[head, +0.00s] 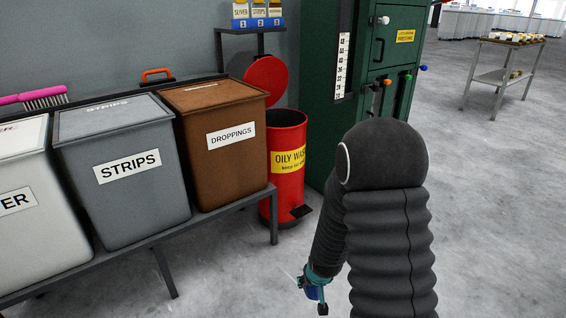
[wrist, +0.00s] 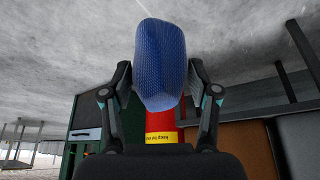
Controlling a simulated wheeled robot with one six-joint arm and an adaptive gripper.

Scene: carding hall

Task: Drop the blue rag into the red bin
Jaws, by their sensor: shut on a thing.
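The red bin (head: 284,190) stands on the floor between the brown bin and the green cabinet. It has a yellow label reading "OILY WAS..." and its round red lid (head: 266,78) is tilted up, open. The blue rag (wrist: 160,62) is between the fingers of my gripper (wrist: 160,85) in the wrist view, bunched up. In the head view my gripper (head: 318,292) hangs low, in front of the red bin and a little to its right, with a bit of blue showing. Part of the red bin (wrist: 165,130) shows behind the rag in the wrist view, seen upside down.
A dark bench (head: 150,243) holds the brown DROPPINGS bin (head: 215,165), the grey STRIPS bin (head: 125,205) and a pale bin (head: 40,235). The green cabinet (head: 400,90) stands right of the red bin. Open grey floor lies to the right, with a small table (head: 500,78) far back.

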